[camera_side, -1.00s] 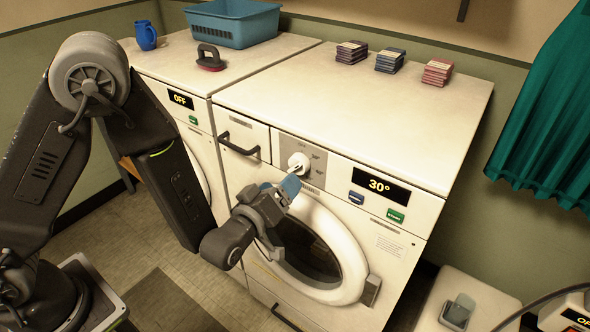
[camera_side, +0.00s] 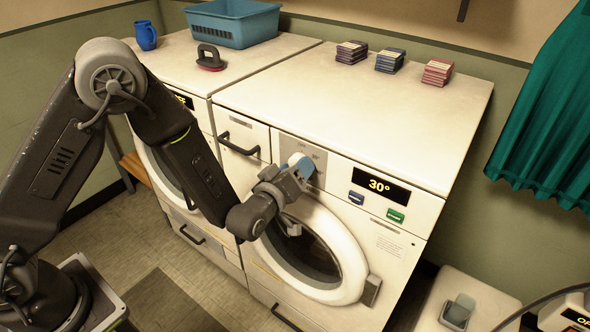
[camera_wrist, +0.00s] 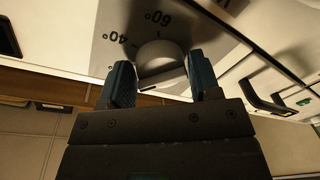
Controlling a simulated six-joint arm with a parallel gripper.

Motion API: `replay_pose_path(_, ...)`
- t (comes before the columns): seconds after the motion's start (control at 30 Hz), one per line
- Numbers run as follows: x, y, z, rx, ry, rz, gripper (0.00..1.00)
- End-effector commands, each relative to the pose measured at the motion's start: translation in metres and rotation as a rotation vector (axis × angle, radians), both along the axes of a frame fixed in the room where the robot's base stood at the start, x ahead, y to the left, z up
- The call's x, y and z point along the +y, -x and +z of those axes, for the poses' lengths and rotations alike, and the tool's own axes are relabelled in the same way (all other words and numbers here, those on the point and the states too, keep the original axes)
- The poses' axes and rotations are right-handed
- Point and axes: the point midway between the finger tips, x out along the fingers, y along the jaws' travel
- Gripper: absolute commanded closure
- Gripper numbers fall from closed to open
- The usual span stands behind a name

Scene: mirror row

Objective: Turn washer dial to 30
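In the side view the dial (camera_side: 296,158) is mostly hidden by my gripper (camera_side: 297,167). In the wrist view my gripper (camera_wrist: 162,76) has its two blue fingers apart, one on each side of the dial. I cannot tell whether they touch it. The dial's pointer mark is not clear.
Blue and green buttons (camera_side: 396,215) sit right of the dial. A round door (camera_side: 345,265) lies below it, and a drawer handle (camera_side: 238,145) to its left. Stacked items (camera_side: 390,60) rest on top. A second machine (camera_side: 160,62) stands at left.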

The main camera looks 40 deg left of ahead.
Motion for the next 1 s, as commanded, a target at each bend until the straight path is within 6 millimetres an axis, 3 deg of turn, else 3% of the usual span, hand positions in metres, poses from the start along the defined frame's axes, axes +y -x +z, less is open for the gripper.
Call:
replay_pose_path(0.27, -0.0004, 0.0002, 0.0003, -0.001, 0.000, -0.001, 0.70)
replay_pose_path(0.63, -0.0010, 0.0003, -0.0007, -0.001, -0.174, -0.003, 0.70)
replay_pose_path(0.9, -0.0016, 0.0004, -0.0004, -0.001, -0.183, -0.005, 0.70)
replay_pose_path(0.93, -0.0016, 0.0004, -0.0005, -0.001, -0.183, -0.005, 0.46)
replay_pose_path(1.0, -0.0015, 0.0004, -0.0005, -0.001, -0.183, -0.005, 0.39)
